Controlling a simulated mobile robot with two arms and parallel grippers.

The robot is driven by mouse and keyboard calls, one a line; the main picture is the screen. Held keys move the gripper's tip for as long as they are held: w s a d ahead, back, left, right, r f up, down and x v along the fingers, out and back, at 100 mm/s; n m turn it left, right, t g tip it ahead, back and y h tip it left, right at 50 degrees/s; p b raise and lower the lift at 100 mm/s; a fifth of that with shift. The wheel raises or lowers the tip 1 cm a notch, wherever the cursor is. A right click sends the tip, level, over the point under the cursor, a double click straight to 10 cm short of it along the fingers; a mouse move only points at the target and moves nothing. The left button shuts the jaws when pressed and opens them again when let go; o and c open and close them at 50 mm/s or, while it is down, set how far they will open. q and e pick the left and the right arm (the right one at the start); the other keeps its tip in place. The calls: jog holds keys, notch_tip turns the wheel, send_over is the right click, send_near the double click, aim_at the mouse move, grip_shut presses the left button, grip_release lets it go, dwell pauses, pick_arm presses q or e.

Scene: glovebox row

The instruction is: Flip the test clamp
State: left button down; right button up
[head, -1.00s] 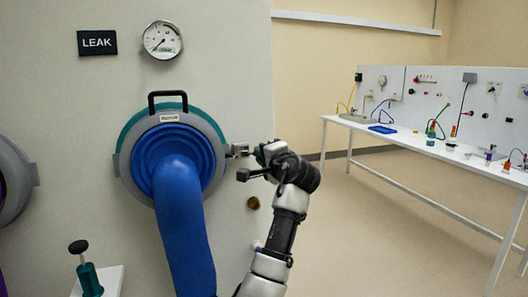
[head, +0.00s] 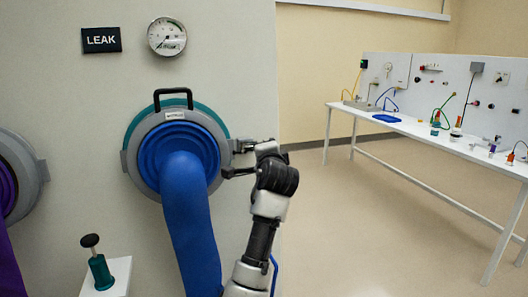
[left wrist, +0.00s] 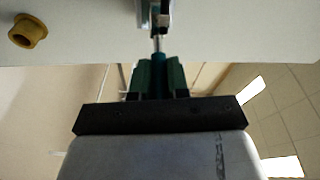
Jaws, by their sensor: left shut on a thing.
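The test clamp (head: 241,146) is a small metal latch on the right rim of the glove port with the blue glove (head: 187,222). In the left wrist view the clamp's metal body (left wrist: 157,14) is at the top centre, and a thin rod runs from it to a teal grip (left wrist: 158,68). My left gripper (left wrist: 160,78) is shut on this teal grip, between its dark green fingers. In the head view my left wrist hides most of the fingers and the grip. My right gripper is not in view.
A black handle (head: 173,97) tops the port ring. A brass plug (left wrist: 27,30) sits on the panel near the clamp. A teal knobbed device (head: 100,270) stands lower left. Open floor lies to the right.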

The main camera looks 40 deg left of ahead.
pick_arm(q)
jog(key=c, duration=1.1)
grip_release()
jog(key=b+v, duration=0.1)
jog(key=v, duration=0.9)
jog(key=shift+s+d+b, duration=0.25)
jog(key=shift+d+b, duration=0.1)
jog(key=shift+b, duration=0.05)
